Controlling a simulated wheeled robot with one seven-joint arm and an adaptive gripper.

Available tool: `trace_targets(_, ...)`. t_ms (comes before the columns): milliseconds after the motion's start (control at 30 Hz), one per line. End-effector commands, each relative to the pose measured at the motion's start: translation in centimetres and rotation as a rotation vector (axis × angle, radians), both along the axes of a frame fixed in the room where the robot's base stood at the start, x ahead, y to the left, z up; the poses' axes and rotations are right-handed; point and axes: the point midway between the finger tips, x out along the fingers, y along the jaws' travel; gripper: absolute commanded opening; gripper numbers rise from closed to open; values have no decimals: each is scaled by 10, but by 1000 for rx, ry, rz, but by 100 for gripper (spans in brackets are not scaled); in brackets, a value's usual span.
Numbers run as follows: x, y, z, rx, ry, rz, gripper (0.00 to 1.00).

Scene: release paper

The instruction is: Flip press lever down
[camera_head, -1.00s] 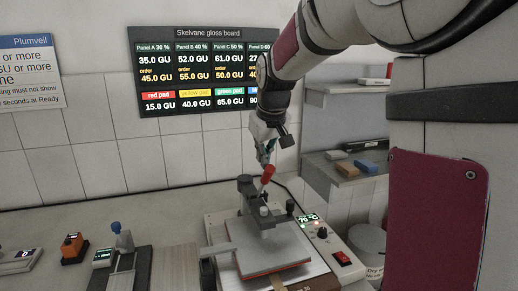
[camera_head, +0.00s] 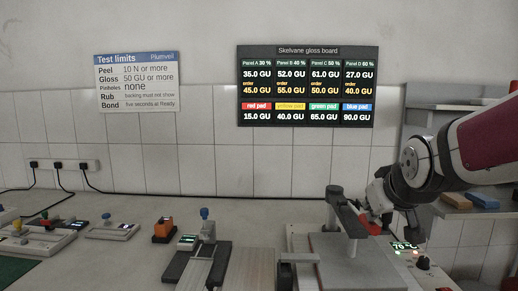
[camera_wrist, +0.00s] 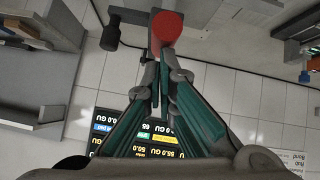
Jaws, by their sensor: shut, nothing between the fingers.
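The grey press (camera_head: 340,212) stands at the lower right in the head view, its arm over a flat plate. Its lever's red handle (camera_head: 371,225) sits low at the right of the press head, partly hidden by my gripper. In the wrist view the red round end (camera_wrist: 167,26) of the handle lies just beyond my fingertips. My gripper (camera_head: 366,207) is shut and empty, with its tips close to the handle. In the wrist view the green-padded fingers of my gripper (camera_wrist: 158,76) meet at the tips. I cannot tell whether they touch the handle.
A readout (camera_head: 404,246) showing 70 °C is right of the press. A blue-knobbed device (camera_head: 204,225) and an orange block (camera_head: 164,230) stand left on the bench. A shelf (camera_head: 470,207) with blocks is at the right. The bench behind the devices is mostly clear.

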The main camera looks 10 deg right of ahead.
Motion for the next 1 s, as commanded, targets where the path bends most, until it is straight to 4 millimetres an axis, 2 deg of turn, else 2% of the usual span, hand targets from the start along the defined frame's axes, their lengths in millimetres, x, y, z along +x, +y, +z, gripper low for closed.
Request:
trace_targets(300, 1, 0, -14, 1, 6, 0, 0)
trace_targets(733, 0, -1, -19, 3, 16, -3, 0)
trace_targets(867, 0, -2, -16, 3, 16, -3, 0)
trace_targets(1000, 4, -2, 0, 2, 11, -3, 0)
